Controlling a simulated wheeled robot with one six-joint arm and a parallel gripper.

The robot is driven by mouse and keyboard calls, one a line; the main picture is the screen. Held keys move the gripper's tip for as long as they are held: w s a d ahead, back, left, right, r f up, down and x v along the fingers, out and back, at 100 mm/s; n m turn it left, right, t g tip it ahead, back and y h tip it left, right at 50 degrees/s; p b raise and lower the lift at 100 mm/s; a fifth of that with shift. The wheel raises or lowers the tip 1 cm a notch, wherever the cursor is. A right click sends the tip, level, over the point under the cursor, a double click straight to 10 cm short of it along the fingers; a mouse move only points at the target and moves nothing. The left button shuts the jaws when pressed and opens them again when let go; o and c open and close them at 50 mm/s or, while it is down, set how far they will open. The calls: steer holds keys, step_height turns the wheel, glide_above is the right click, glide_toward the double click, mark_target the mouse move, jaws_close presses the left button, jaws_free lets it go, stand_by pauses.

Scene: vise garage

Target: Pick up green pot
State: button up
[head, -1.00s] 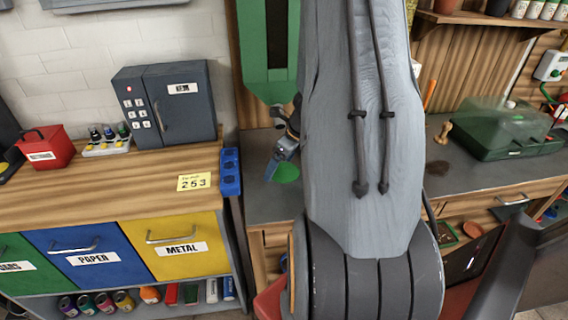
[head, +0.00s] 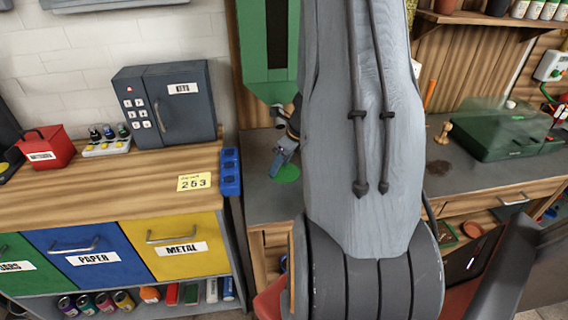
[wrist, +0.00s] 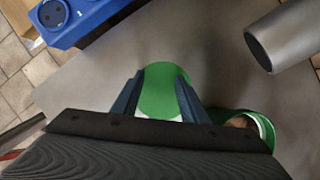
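A round green thing (wrist: 162,88), with a bit of white at its near edge, shows between the fingers in the wrist view. It may be the green pot, but its full shape is hidden. In the head view its green round surface (head: 287,174) shows low on the grey bench, just below my fingertips. My gripper (wrist: 160,82) has its two blue-grey fingers apart, one on either side of the green thing; firm contact is not visible. In the head view my gripper (head: 281,163) is partly hidden behind my arm. A second green-rimmed round thing with brown inside (wrist: 247,124) is close on the right.
A blue holder (head: 230,172) is on the wooden counter's edge, left of the gripper. A dark green case (head: 505,133) sits on the bench to the right. Grey bench around the green thing is mostly bare.

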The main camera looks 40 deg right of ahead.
steer(key=o, duration=1.1)
